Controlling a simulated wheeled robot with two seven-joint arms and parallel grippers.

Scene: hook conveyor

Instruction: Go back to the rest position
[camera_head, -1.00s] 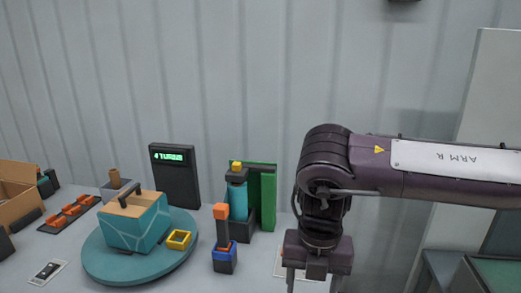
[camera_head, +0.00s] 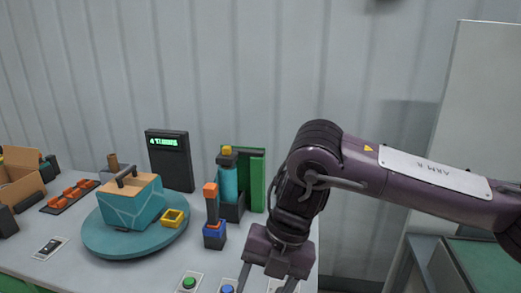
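My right gripper (camera_head: 268,282) is at the bottom of the view, over the front right part of the table (camera_head: 150,275). Its two fingers point down and stand apart, with nothing seen between them; the tips are cut off by the frame edge. My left gripper is not in view. A teal box-shaped piece with a handle (camera_head: 132,205) sits on a round teal turntable (camera_head: 110,240). A small yellow square ring (camera_head: 173,218) lies on the turntable to its right.
A dark display (camera_head: 170,160) reading "4 TURNS" stands behind the turntable. An orange-topped post (camera_head: 211,204) and a green stand with a teal cylinder (camera_head: 257,180) are left of my arm. Green (camera_head: 189,283) and blue (camera_head: 227,289) buttons are in front. A cardboard box (camera_head: 22,180) is far left.

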